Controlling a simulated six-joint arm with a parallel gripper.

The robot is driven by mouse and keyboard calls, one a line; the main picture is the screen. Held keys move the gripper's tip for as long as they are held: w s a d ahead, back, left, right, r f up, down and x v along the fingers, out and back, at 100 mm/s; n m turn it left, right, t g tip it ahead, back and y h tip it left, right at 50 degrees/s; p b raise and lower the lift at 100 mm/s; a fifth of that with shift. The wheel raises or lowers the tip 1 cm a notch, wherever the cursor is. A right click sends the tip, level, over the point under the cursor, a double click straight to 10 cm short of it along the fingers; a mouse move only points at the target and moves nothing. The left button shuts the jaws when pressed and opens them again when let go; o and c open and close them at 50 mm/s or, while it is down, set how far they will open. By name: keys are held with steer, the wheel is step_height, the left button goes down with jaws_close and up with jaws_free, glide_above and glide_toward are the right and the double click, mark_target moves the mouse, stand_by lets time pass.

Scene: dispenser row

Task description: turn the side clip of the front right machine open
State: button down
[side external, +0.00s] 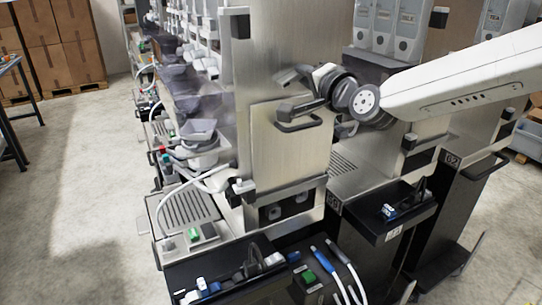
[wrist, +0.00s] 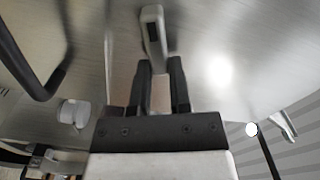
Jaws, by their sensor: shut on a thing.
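The front right machine (side external: 255,60) is a tall brushed-steel cabinet in the middle of the side view. The side clip (wrist: 151,30) is a pale grey lever with a dark inset, at the top middle of the wrist view. My gripper (wrist: 162,72) has its two black fingers on either side of the clip's lower end, shut on it. In the side view my gripper (side external: 292,78) is close against the steel panel, and I cannot make out the held clip there.
A black bar handle (wrist: 38,75) stands out from the panel beside my gripper; it also shows in the side view (side external: 298,123). A black tray (side external: 385,212) juts out at lower right.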

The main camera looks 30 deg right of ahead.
steer(key=m, duration=0.4)
steer(key=shift+f+m, duration=0.15)
steer(key=shift+m, duration=0.15)
stand_by(0.4)
steer(key=c, duration=0.6)
jaws_free()
steer(key=shift+o, duration=0.2)
steer(key=shift+s, duration=0.1)
steer(key=s, duration=0.7)
steer(key=shift+s, duration=0.3)
